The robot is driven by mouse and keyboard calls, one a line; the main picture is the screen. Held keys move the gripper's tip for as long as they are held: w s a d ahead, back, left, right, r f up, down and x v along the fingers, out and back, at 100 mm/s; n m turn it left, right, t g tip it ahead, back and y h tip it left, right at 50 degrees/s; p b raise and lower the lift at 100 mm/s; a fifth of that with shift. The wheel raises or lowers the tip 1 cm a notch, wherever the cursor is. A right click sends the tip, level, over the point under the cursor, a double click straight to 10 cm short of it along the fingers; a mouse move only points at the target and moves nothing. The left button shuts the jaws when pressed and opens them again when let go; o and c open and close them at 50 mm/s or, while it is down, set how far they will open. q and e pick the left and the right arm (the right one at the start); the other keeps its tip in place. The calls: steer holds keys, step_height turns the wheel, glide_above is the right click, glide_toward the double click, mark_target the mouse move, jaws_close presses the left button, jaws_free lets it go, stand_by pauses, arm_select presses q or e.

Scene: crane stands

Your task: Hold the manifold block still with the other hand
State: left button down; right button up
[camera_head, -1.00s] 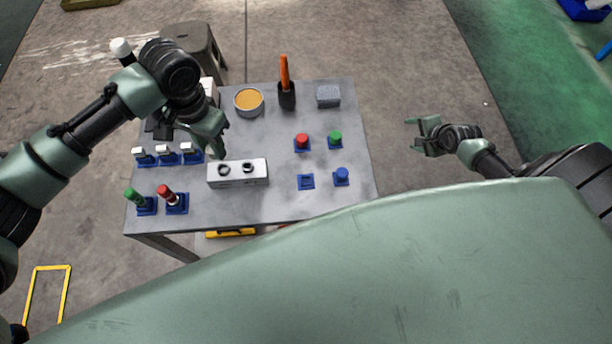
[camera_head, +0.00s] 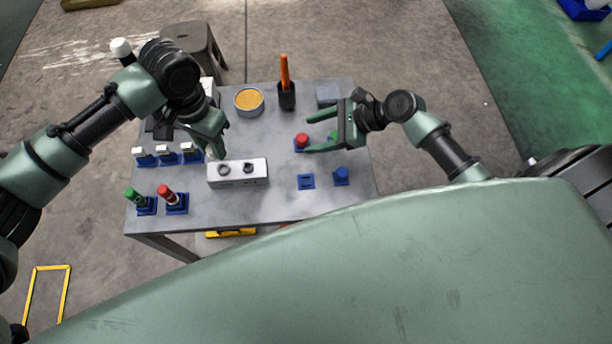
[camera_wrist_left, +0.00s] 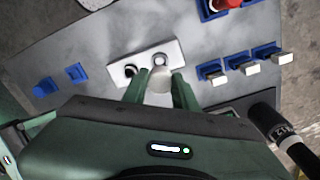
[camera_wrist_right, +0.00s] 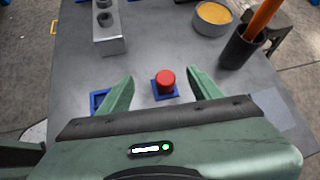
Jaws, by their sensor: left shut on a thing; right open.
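The manifold block (camera_head: 238,179), a pale bar with two round openings on top, lies left of the table's middle. It also shows in the left wrist view (camera_wrist_left: 171,49) and right wrist view (camera_wrist_right: 111,46). My left gripper (camera_head: 212,153) is at the block's back left edge, shut on a pale round piece (camera_wrist_left: 158,94) close to the block. Whether this piece touches the block I cannot tell. My right gripper (camera_head: 312,134) is open and empty, above the table right of the block. A red cap (camera_wrist_right: 165,80) on a blue base shows between its fingers.
Blue holders with white pieces (camera_head: 167,154) stand left of the block, red and green pieces (camera_head: 165,191) in front of them. A tin (camera_head: 249,102) and a black cup (camera_head: 286,96) stand behind. A blue cap (camera_head: 341,174) is front right. Table between block and right gripper is clear.

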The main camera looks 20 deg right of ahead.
steer(key=g+y, duration=0.2)
glide_toward(266, 169)
steer(key=shift+w+a+f+n, duration=0.3)
steer(key=shift+w+f+n, duration=0.15)
steer(key=shift+f, duration=0.4)
steer(key=shift+a, duration=0.2)
steer(key=shift+x, duration=4.4)
steer(key=shift+f, duration=0.15)
steer(key=shift+d, duration=0.1)
jaws_close()
